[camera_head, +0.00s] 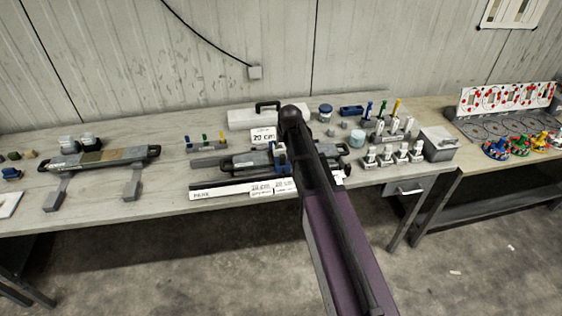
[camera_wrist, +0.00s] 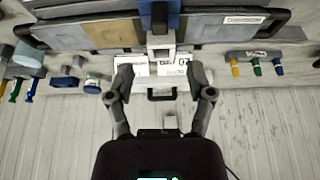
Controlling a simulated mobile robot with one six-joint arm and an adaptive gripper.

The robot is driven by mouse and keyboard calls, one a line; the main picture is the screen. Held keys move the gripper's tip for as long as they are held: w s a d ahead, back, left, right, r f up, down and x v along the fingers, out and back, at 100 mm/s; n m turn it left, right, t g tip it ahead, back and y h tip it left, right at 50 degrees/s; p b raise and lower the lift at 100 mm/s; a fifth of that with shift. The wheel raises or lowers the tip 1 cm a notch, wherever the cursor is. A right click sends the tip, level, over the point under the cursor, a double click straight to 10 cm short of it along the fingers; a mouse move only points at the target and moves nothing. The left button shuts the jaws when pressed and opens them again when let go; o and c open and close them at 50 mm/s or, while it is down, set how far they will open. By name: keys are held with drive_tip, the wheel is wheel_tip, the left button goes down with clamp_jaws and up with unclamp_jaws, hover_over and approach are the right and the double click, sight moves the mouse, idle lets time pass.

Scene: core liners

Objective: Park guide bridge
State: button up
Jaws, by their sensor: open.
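A blue and grey guide bridge (camera_wrist: 161,18) stands across the dark-framed core liner (camera_wrist: 105,33) in the wrist view. Part of the bridge (camera_head: 280,152) also shows in the head view, left of my arm, over the middle liner (camera_head: 245,160). My gripper (camera_wrist: 161,76) is open, with one finger to each side of the bridge's line and the grey lower part of the bridge just beyond the fingertips. White cards lie behind the bridge in the wrist view.
A second liner on stands (camera_head: 100,158) is at the left. A white labelled strip (camera_head: 230,191) lies along the front edge. Small bottles and racks (camera_head: 393,152) and a grey box (camera_head: 438,143) crowd the right.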

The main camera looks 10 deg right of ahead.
sight(283, 156)
drive_tip(key=shift+b+x, duration=5.1)
drive_tip(key=shift+x, duration=0.75)
clamp_jaws()
drive_tip(key=shift+a, duration=0.25)
drive_tip(key=shift+d, duration=0.25)
